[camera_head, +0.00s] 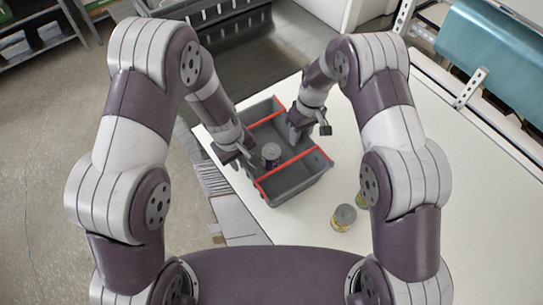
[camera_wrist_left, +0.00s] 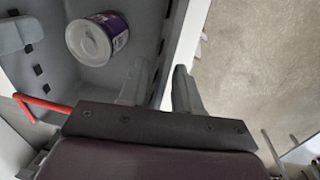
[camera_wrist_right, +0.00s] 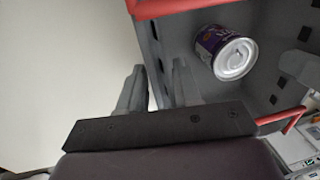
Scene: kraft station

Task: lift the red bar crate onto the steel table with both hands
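The red bar crate (camera_head: 291,188) is a grey open box with red bars across its top, on the white table. A purple can (camera_head: 271,153) stands inside; it also shows in the left wrist view (camera_wrist_left: 96,38) and right wrist view (camera_wrist_right: 226,53). My left gripper (camera_head: 243,151) is at the crate's left wall, its fingers (camera_wrist_left: 160,88) either side of the wall with a gap. My right gripper (camera_head: 308,125) is at the right wall, its fingers (camera_wrist_right: 158,85) likewise straddling it. Finger contact is hard to make out. The steel table (camera_head: 262,72) is dark and shiny, behind the crate.
A can (camera_head: 343,217) stands on the white table (camera_head: 400,262) right of the crate, with another partly hidden behind my right arm. A grey bin (camera_head: 225,17) is on the steel table at the back. A teal roll (camera_head: 492,50) lies at the far right.

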